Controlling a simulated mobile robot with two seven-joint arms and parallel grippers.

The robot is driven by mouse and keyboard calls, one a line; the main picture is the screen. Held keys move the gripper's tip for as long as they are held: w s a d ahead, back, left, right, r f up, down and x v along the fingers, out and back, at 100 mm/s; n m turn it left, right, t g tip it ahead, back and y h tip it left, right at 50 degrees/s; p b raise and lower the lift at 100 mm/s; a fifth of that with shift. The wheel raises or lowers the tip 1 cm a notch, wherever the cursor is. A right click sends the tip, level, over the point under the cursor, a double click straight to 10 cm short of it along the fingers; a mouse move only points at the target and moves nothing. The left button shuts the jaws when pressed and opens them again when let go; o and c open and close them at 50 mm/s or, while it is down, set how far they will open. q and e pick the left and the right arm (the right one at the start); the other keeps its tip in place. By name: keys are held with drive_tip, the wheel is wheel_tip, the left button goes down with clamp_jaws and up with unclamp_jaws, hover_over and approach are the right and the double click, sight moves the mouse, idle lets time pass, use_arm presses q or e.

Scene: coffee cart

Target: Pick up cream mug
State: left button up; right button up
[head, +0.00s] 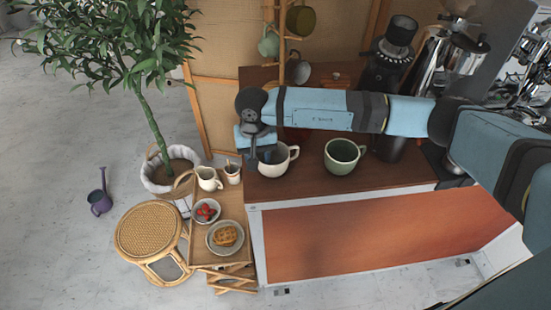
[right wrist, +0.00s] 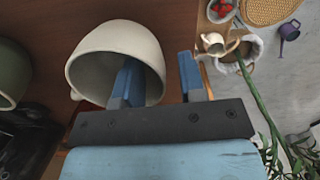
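The cream mug (head: 279,165) stands upright near the left end of the wooden cart top. In the right wrist view the cream mug (right wrist: 115,43) fills the upper left, its opening towards me. My right gripper (head: 260,155) reaches down over the mug's left side. In the right wrist view its two blue fingers (right wrist: 160,82) are spread, one inside the mug's mouth and the other outside, with the mug's wall between them. A gap shows between the wall and the outer finger. My left gripper is not in view.
A green mug (head: 344,155) stands right of the cream mug. A dark grinder (head: 392,50) and shiny coffee equipment (head: 455,55) are behind. Left of the cart are a small wooden side table with a waffle plate (head: 224,237), a berry bowl (head: 206,211) and a cream pitcher (head: 208,179).

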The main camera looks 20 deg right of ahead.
drive_tip(key=shift+f, duration=0.1)
drive_tip(key=c, duration=0.5)
clamp_jaws()
wheel_tip(320, 180, up, 20)
drive_tip(key=b, duration=0.2)
